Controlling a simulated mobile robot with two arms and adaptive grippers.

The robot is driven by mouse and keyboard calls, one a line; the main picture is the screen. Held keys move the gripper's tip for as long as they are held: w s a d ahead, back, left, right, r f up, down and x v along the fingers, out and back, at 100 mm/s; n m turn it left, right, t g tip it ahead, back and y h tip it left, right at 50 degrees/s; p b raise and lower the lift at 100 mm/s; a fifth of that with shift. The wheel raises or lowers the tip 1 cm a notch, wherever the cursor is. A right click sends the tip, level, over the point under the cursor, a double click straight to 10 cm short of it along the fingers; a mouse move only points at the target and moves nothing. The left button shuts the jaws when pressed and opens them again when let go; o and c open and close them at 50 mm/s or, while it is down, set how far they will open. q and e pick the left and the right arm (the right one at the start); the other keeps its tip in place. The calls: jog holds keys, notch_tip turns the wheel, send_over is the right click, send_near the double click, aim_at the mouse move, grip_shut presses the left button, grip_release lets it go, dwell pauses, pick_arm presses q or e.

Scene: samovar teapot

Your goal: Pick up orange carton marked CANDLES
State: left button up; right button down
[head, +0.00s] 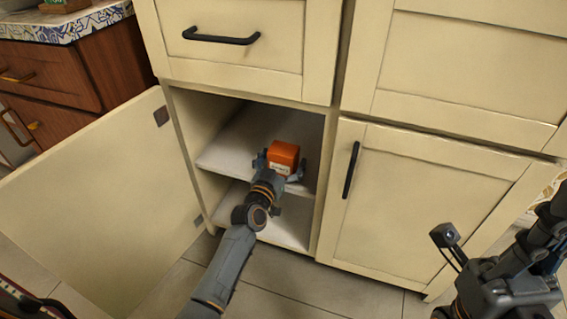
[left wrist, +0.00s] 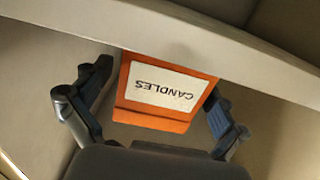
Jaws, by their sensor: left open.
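The orange carton (head: 284,157) stands on the upper shelf inside the open cabinet in the head view. In the left wrist view the carton (left wrist: 166,113) shows its white label, upside down, reading CANDLES. My left gripper (head: 279,168) reaches into the cabinet at the carton. In the left wrist view the open fingers of the left gripper (left wrist: 160,112) are on either side of the carton, with a visible gap at the left finger; contact at the right finger cannot be told.
The cabinet shelf (head: 222,152) is otherwise bare near its front. The cabinet door (head: 100,215) is swung open to the left. A closed door (head: 420,210) with a black handle is on the right, and a drawer (head: 240,65) is above. A pale board edge (left wrist: 200,50) crosses the wrist view.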

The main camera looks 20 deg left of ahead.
pick_arm(q)
jog(key=c, duration=1.3)
jog(key=shift+c, duration=0.5)
jog(key=shift+r, duration=0.2)
